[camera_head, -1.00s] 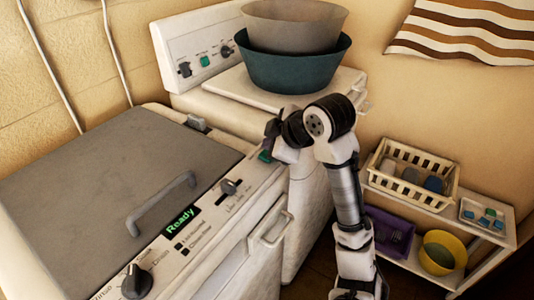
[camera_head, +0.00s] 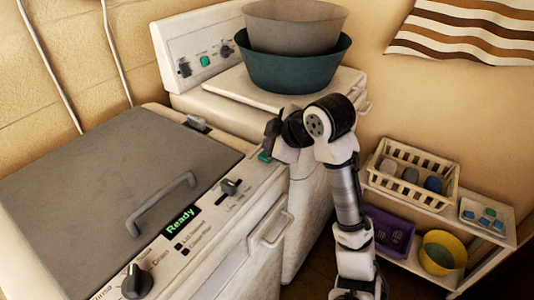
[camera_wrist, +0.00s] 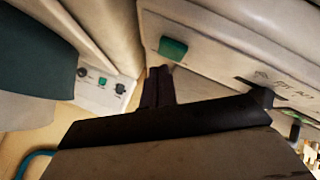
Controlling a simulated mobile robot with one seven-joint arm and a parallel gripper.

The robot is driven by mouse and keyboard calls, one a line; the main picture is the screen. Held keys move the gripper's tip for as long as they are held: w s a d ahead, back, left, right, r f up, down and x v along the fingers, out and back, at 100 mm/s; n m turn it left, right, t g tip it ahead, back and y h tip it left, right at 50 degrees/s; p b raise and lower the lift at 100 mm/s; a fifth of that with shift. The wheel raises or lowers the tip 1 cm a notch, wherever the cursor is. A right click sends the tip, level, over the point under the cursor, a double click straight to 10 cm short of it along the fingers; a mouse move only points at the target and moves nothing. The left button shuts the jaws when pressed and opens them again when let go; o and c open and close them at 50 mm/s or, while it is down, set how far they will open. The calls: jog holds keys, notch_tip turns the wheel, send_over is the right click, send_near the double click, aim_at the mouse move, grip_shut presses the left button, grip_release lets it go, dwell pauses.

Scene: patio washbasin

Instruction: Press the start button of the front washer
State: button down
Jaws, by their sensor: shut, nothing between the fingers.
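The front washer (camera_head: 255,185) is white, with a grey lid and a control panel whose display (camera_head: 181,220) reads "Ready" in green. Its green start button (camera_head: 265,156) sits at the far end of the panel, beside my gripper (camera_head: 271,138). In the wrist view the green button (camera_wrist: 173,48) is in full sight, just beyond the tips of my gripper (camera_wrist: 160,72). The fingers are shut and empty. A small gap seems to show between tips and button; I cannot tell the exact depth.
A second white machine (camera_head: 215,112) stands behind, with its own green button (camera_head: 205,61) and stacked grey (camera_head: 295,30) and teal (camera_head: 290,70) basins on top. A shelf (camera_head: 400,195) with a cream basket (camera_head: 450,190) and yellow bucket (camera_head: 445,245) stands at the right.

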jog(key=shift+f, duration=0.15)
jog(key=shift+f+b, duration=0.35)
jog(key=shift+b, duration=0.05)
jog(key=shift+f+b, duration=0.4)
jog(key=shift+f, duration=0.05)
dwell(0.5)
dwell(0.7)
jog(key=shift+r+p, duration=0.75)
jog(key=shift+r, duration=0.2)
notch_tip(320, 180, up, 5)
jog(key=p, duration=0.4)
dwell(1.0)
